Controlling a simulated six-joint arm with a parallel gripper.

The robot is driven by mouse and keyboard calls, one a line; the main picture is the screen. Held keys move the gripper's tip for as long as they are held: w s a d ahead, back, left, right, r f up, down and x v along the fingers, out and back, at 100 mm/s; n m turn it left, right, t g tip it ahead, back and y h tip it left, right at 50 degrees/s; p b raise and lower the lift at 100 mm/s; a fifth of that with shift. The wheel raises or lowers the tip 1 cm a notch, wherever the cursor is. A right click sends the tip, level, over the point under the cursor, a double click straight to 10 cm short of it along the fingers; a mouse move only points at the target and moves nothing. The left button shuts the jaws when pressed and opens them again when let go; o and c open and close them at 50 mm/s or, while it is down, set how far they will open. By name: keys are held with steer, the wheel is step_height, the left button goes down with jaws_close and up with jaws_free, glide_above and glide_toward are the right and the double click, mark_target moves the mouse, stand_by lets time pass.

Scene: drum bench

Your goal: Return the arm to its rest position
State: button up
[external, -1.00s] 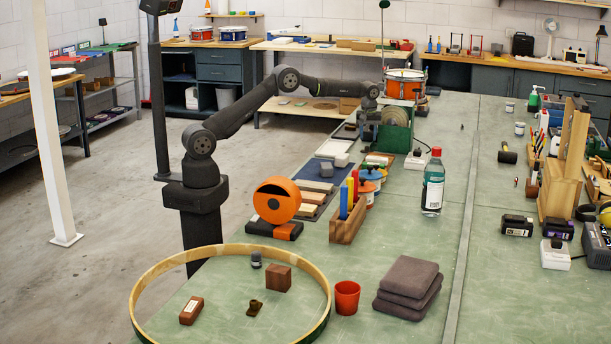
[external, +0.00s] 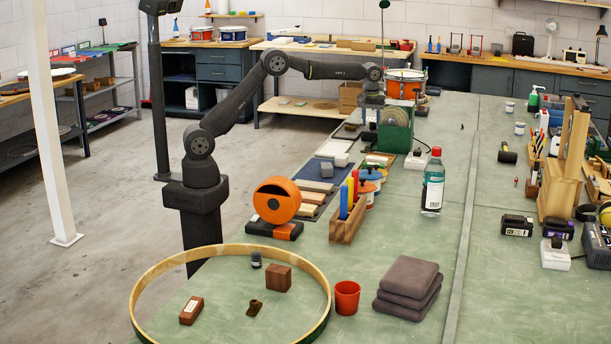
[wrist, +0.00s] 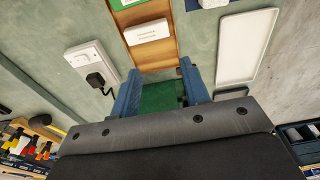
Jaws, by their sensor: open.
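My gripper (wrist: 165,92) is open in the wrist view, with its two blue fingers apart and nothing held between them. A green surface shows beyond the gap between the fingers. In the external view my arm reaches from its post on the left toward the far part of the green bench (external: 408,260). The wrist end hangs behind and above the green-based machine with a round wheel (external: 394,132). The fingertips are too small or hidden there to make out.
In the wrist view a white socket box with a black plug (wrist: 92,65), a white label block (wrist: 148,32) and a white tray (wrist: 245,48) lie around the gripper. In the external view, a drum (external: 405,84), a bottle (external: 433,183) and a pen block (external: 347,220) stand on the bench.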

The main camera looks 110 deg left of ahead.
steer(key=s+d+m, duration=0.1)
steer(key=d+m, duration=0.6)
steer(key=d, duration=1)
steer(key=s+d+m+t+h, duration=0.1)
steer(key=d+m, duration=0.7)
steer(key=d, duration=1)
steer(key=shift+s+d, duration=0.25)
steer(key=shift+s, duration=0.4)
steer(key=shift+r, duration=0.1)
